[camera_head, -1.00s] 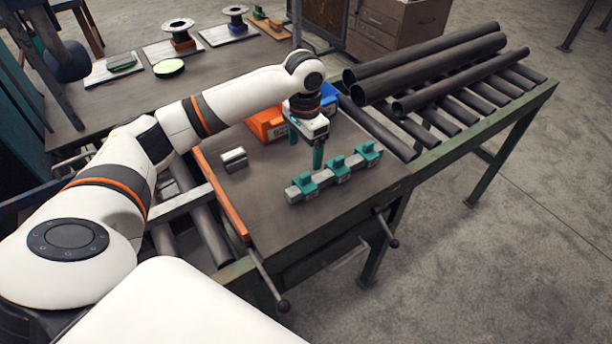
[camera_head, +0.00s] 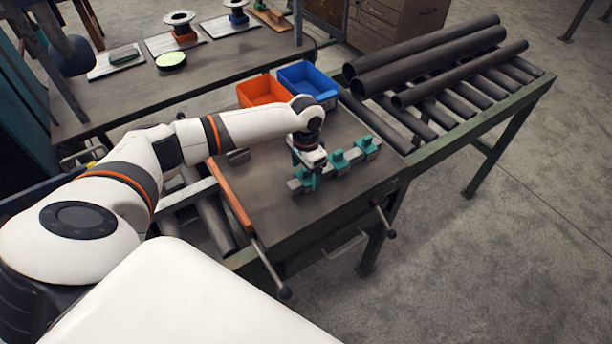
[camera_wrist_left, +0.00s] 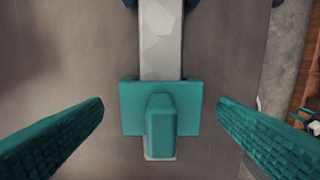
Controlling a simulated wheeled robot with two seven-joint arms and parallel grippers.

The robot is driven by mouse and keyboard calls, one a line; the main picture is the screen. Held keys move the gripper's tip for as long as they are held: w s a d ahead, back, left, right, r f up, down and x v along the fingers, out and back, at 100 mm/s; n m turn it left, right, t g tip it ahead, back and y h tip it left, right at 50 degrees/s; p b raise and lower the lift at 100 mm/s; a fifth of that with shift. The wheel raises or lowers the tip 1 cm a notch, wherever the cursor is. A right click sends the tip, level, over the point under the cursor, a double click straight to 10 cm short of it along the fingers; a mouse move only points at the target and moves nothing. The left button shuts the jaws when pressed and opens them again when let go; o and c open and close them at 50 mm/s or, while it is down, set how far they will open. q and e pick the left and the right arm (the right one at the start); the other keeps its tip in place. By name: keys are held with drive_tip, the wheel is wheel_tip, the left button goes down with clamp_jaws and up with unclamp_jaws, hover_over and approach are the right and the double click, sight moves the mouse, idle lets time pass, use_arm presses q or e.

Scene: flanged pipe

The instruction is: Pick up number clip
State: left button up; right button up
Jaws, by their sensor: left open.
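Teal clips sit in a row on a grey bar (camera_wrist_left: 160,45) on the work table. The middle clip (camera_head: 338,161) and the far-right clip (camera_head: 367,147) show clearly in the head view. My left gripper (camera_head: 306,174) is over the bar's left end, largely covering the left clip there. In the left wrist view, a teal clip (camera_wrist_left: 160,118) with a raised upright tab lies between the two spread teal fingers, with gaps on both sides. The left gripper is open and holds nothing. Any numbers on the clips cannot be read. My right gripper is not in view.
An orange bin (camera_head: 262,92) and a blue bin (camera_head: 307,82) stand at the table's back edge. A small metal block (camera_head: 238,156) lies left of the bar, partly behind my arm. Dark pipes (camera_head: 430,62) rest on rollers at the right. The table front is clear.

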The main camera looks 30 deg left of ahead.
use_arm(q)
drive_tip(key=c, duration=1.1)
drive_tip(key=shift+r, duration=0.1)
